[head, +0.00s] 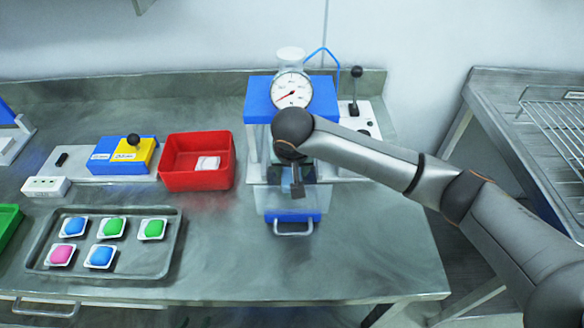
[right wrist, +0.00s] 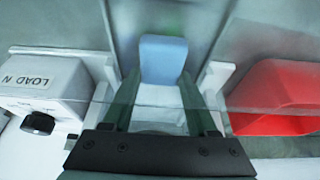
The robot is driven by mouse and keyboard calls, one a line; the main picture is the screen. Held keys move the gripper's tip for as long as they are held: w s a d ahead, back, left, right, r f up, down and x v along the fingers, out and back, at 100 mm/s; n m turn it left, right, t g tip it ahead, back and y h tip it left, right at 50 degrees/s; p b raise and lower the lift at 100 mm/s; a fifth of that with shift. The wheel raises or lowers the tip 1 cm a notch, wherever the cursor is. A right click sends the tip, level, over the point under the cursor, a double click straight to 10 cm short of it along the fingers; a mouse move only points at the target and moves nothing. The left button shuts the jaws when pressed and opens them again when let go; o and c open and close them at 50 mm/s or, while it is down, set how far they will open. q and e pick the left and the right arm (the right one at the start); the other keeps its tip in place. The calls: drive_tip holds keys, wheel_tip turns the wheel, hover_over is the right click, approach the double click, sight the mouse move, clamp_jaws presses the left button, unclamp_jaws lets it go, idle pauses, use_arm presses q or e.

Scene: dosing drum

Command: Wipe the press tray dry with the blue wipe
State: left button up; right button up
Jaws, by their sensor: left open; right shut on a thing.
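The press (head: 255,100) has a blue head with a round dial gauge (head: 292,90) on it. At its foot the press tray (head: 272,203), pale grey, has a blue front and a metal handle. My right arm comes in from the right and my right gripper (head: 298,188) is low in the press opening, over the tray. In the right wrist view my right gripper (right wrist: 162,80) is shut on the blue wipe (right wrist: 163,56), seen between its fingertips. Whether the wipe touches the tray cannot be told. My left gripper is not in view. Any wetness cannot be seen.
A red bin (head: 168,180) with a white piece in it stands left of the press. A metal tray (head: 130,263) of several coloured pads lies at front left. A lever (head: 355,85) stands right of the press. The worktop at front right is clear.

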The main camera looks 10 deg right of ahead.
drive_tip(key=shift+s+d+f, duration=0.15)
drive_tip(key=shift+f, duration=0.1)
